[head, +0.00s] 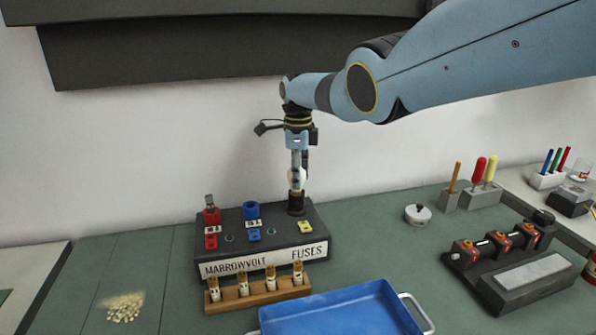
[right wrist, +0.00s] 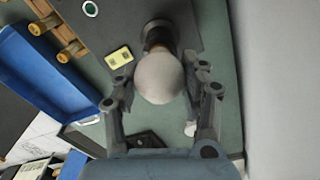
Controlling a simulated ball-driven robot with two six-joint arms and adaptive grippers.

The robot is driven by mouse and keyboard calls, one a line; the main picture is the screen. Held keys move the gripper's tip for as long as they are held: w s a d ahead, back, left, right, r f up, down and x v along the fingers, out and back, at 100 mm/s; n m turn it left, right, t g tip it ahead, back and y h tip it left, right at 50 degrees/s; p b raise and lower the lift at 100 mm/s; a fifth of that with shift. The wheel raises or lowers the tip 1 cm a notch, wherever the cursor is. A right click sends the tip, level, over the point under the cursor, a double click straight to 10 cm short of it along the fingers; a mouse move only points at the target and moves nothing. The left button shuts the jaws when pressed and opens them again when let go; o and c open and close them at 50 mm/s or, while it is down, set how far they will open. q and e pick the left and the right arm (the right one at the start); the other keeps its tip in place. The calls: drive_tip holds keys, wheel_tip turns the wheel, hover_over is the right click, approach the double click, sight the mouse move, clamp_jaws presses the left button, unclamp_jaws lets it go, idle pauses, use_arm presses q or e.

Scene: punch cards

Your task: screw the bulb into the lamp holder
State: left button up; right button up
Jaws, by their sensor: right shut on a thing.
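The bulb (head: 296,179) is upright at the lamp holder (head: 296,203), a dark cylinder at the back right of the black fuse box (head: 262,266). In the right wrist view the pale round bulb (right wrist: 159,77) covers part of the dark holder (right wrist: 159,32). A brownish band shows between them, so I cannot tell how deep the bulb sits. My right gripper (head: 298,172) points down from above and is shut on the bulb, with a finger on each side of the glass in the right wrist view (right wrist: 160,88). My left gripper is not in view.
Red and blue sockets (head: 251,210) stand on the box's left part. A wooden fuse rack (head: 258,293) and a blue tray (head: 340,315) lie in front. A white round piece (head: 417,214) and a dark fuse block (head: 505,262) are to the right. Green bench between is clear.

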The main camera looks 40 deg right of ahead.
drive_tip(key=m, duration=0.3)
drive_tip(key=shift+r+p, duration=0.1)
drive_tip(key=shift+p, duration=0.25)
drive_tip(key=m, duration=0.5)
drive_tip(key=shift+a, duration=0.15)
drive_tip(key=o, duration=1)
drive_tip(key=shift+s, duration=0.1)
drive_tip(key=shift+o, duration=0.2)
